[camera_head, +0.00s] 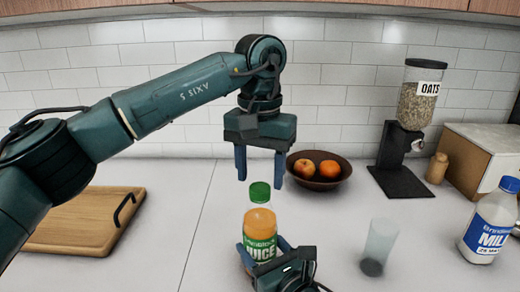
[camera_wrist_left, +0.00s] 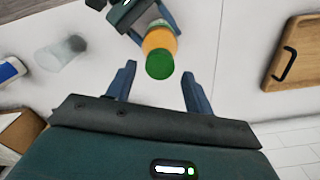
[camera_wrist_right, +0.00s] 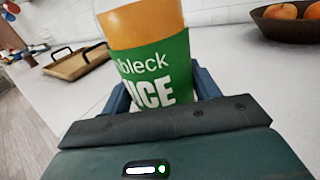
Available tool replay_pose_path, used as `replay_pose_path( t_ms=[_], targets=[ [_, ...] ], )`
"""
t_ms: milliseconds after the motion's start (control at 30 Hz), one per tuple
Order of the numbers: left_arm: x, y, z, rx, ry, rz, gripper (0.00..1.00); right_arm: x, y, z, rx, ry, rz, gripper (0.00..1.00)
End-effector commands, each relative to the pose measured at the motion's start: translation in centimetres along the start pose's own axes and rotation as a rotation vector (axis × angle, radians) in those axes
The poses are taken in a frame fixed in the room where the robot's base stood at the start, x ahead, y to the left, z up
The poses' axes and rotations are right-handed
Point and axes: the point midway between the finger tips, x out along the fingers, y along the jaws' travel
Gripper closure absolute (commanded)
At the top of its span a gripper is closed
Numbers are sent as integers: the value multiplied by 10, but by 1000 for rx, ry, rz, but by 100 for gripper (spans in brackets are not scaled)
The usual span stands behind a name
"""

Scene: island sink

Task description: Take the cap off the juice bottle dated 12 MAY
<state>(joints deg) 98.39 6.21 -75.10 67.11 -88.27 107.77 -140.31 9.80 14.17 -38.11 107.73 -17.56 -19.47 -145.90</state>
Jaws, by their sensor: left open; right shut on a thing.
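The juice bottle (camera_head: 260,226) stands upright on the counter, with orange juice, a green-and-white label and a green cap (camera_head: 260,191). No date can be read on it. My right gripper (camera_head: 266,252) is shut on the bottle low down; its fingers flank the label in the right wrist view (camera_wrist_right: 155,88). My left gripper (camera_head: 260,180) points down over the bottle, open, with its fingertips on either side of the cap's top and a gap to each side. In the left wrist view the cap (camera_wrist_left: 160,64) lies between the open fingers. The cap is on the bottle.
A clear glass (camera_head: 379,246) stands right of the bottle, and a milk bottle (camera_head: 490,225) farther right. A bowl (camera_head: 320,180) with two orange fruits is behind. An oats dispenser (camera_head: 405,130) stands at the back right. A wooden board (camera_head: 75,222) lies left, with clear counter between.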

Motion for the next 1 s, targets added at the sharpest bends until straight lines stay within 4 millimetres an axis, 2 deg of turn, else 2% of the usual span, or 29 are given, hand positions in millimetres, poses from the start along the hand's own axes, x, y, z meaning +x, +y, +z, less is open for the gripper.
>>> replay_pose_path(
  t_ms=[200, 533, 1000],
  targets=[
    [21, 0, 0, -2, 0, 1, 48, 0, 0, -1, 1, 2, 0, 100],
    [24, 0, 0, -2, 1, 0, 48, 0, 0, -1, 1, 2, 0, 100],
    [23, 0, 0, -2, 0, 0, 87, 0, 0, -1, 1, 2, 0, 100]
  ],
)
